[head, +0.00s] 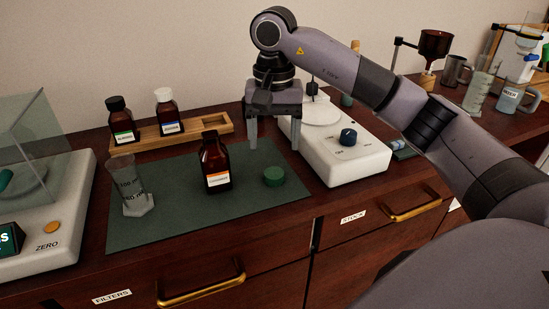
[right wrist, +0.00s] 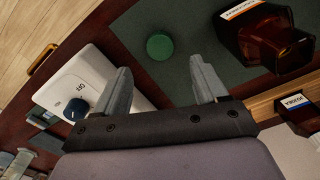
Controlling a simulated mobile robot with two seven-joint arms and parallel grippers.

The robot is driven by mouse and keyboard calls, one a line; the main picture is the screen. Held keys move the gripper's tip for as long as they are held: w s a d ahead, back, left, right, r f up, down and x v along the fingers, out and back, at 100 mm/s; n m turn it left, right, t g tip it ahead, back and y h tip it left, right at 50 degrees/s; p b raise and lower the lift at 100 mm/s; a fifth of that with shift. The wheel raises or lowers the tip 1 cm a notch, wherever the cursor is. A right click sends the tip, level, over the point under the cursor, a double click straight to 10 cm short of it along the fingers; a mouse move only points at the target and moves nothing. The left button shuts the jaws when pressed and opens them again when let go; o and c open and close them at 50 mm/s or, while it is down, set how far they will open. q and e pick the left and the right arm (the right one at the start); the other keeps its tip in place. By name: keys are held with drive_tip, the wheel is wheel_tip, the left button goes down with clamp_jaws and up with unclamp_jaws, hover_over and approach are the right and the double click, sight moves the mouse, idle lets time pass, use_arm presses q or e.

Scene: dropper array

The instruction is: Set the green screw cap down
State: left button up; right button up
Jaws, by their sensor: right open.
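The green screw cap (head: 274,176) lies on the dark green mat (head: 150,235), to the right of an uncapped-looking amber bottle (head: 215,165) with an orange-striped label. The cap also shows in the right wrist view (right wrist: 159,46), beyond the fingertips and apart from them. My right gripper (head: 273,146) is open and empty, above the mat's back right part, behind and above the cap. Its two fingers also show in the right wrist view (right wrist: 161,75). My left gripper is in neither view.
A beaker (head: 124,185) stands on the mat at left. Two amber bottles, black-capped (head: 121,120) and white-capped (head: 167,110), stand in a wooden rack (head: 195,130) behind. A white stirrer (head: 345,160) is close right of the gripper; a balance (head: 50,225) is at left.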

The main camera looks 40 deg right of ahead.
drive_tip(key=shift+r+p, duration=0.4)
drive_tip(key=shift+r, duration=1.65)
drive_tip(key=shift+s+f, duration=0.1)
